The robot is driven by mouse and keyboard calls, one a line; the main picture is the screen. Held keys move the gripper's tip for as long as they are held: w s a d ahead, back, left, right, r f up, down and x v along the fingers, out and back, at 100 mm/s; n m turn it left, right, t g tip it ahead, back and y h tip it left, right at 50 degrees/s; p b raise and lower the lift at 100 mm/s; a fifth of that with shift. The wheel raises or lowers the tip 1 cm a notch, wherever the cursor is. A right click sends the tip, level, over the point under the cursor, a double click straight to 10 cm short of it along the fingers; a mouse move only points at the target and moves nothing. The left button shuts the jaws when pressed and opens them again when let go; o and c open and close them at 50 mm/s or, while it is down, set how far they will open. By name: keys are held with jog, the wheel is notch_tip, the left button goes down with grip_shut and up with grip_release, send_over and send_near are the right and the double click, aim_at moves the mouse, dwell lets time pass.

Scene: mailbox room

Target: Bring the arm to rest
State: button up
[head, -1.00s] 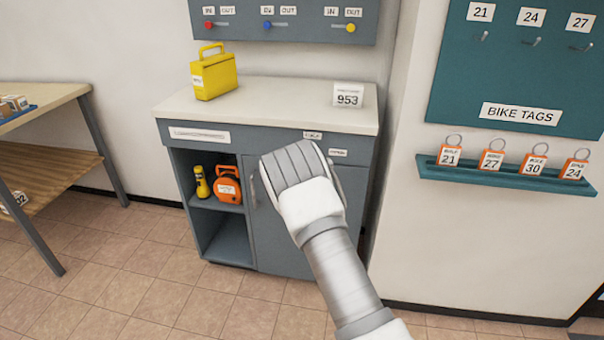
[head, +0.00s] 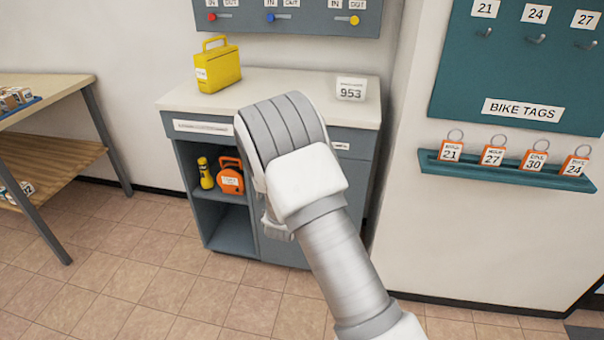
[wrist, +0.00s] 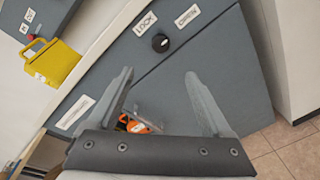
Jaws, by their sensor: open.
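My arm (head: 345,275) reaches up from the lower right of the head view, in front of a grey cabinet (head: 285,250). My gripper (wrist: 158,76) is open and empty in the wrist view, its two fingers apart. In the head view the wrist hides most of the fingers. The cabinet front with a black knob (wrist: 160,43) lies beyond the fingers, between LOCK and OPEN labels. I cannot tell the exact gap to the cabinet.
A yellow case (head: 216,66) and a 953 card (head: 351,89) stand on the countertop. A yellow flashlight (head: 205,173) and an orange item (head: 230,176) sit on the open shelf. A table (head: 50,92) stands left; a bike tag rail (head: 505,172) is right. Floor in front is clear.

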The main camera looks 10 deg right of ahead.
jog(key=shift+s, duration=0.2)
jog(key=s+d+r+m+g+h, duration=0.7)
jog(key=s+d+r+m, duration=0.6)
jog(key=d, duration=0.3)
jog(key=s+d+r+m+g+y, duration=0.2)
jog(key=s+r+m+g, duration=0.15)
jog(key=s, duration=0.55)
jog(key=s+a+r+m+y, duration=0.1)
jog(key=s+a+m+y, duration=0.2)
jog(key=s+a+y, duration=0.45)
jog(key=s+a+r+m+y, duration=0.15)
jog(key=s+a+m, duration=0.25)
jog(key=s, duration=0.7)
notch_tip(320, 180, up, 14)
jog(key=y+p, duration=0.1)
jog(key=p, duration=1.3)
jog(key=shift+s+a, duration=0.15)
jog(key=shift+a, duration=0.3)
